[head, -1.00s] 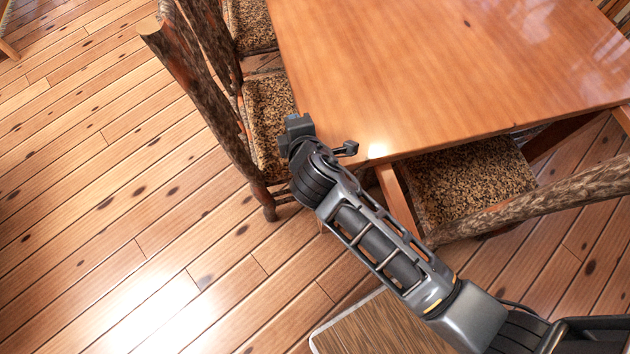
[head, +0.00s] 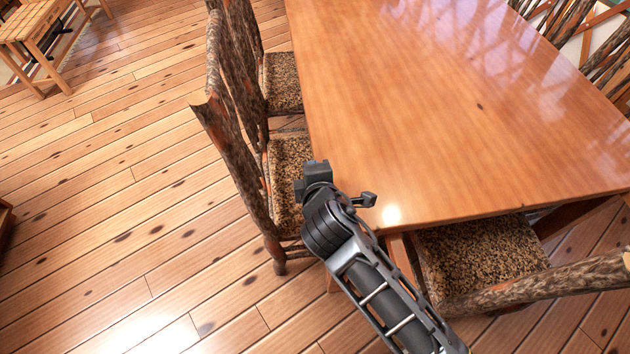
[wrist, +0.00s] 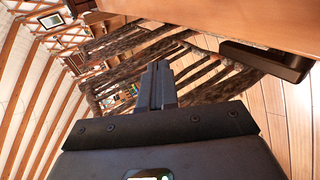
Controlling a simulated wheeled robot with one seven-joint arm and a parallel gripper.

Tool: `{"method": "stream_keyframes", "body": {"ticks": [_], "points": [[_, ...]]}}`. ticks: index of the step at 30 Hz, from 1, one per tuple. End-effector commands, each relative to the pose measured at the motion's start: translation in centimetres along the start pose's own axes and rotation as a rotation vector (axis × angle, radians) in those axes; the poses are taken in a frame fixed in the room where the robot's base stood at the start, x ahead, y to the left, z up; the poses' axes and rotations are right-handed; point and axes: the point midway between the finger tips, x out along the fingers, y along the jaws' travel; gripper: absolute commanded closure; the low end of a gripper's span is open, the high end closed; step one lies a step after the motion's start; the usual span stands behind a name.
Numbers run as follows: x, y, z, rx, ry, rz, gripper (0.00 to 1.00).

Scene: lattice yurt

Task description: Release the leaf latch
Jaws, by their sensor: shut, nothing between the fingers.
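The wooden table (head: 420,120) fills the upper right of the head view, with a glossy orange-brown top. No leaf latch can be made out for certain. My gripper (head: 312,176) is beside the table's near left corner, over a chair seat in the picture; its fingers are too small there to read. In the wrist view my gripper (wrist: 158,88) is shut and empty, its fingers together. The table's wooden side (wrist: 225,18) shows at the top right, with a dark brown bar-like part (wrist: 265,60) beneath it; I cannot tell what that part is.
Rough-branch chairs with speckled seats stand along the table's left side (head: 290,165) and near end (head: 480,255), close to my arm. A small wooden bench (head: 40,40) is at the far left. The plank floor (head: 120,190) on the left is clear.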

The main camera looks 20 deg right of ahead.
Motion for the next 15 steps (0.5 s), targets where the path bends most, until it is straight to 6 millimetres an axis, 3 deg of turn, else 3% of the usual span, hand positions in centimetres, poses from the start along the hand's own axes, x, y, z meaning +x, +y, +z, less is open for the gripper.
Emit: {"method": "stream_keyframes", "body": {"ticks": [6,15], "points": [[-2.1,3.7,-0.1,0.001,0.001,0.002,1.0],[-3.2,5.8,0.0,0.0,0.0,-0.001,1.0]]}}
